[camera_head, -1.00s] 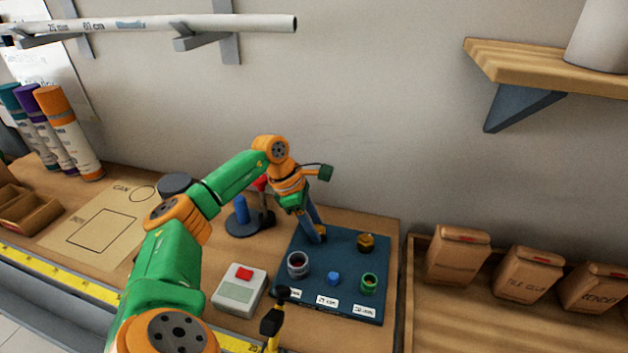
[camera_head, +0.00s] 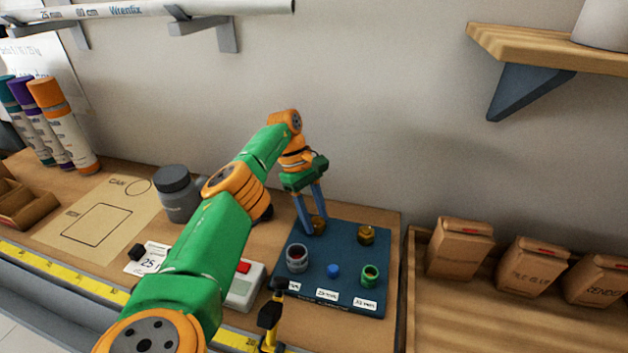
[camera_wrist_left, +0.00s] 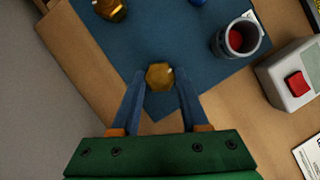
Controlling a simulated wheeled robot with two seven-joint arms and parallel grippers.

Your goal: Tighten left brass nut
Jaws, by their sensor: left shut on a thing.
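The left brass nut (camera_head: 319,224) stands near the back left corner of the dark blue mat (camera_head: 340,240). It also shows in the left wrist view (camera_wrist_left: 159,76), a brass hexagonal piece between the fingertips. My left gripper (camera_head: 313,228) reaches down from above, with its two blue fingers shut on this nut, one on each side. The fingers partly cover the nut in the head view. A second brass nut (camera_head: 367,234) stands to the right on the mat, apart from the gripper. My right gripper is not in view.
On the mat are a grey ring with red inside (camera_head: 297,258), a blue piece (camera_head: 333,271) and a green ring (camera_head: 369,275). A grey box with a red button (camera_head: 245,285) is partly behind my arm. A dark jar (camera_head: 178,195) stands left; bagged goods (camera_head: 460,247) stand right.

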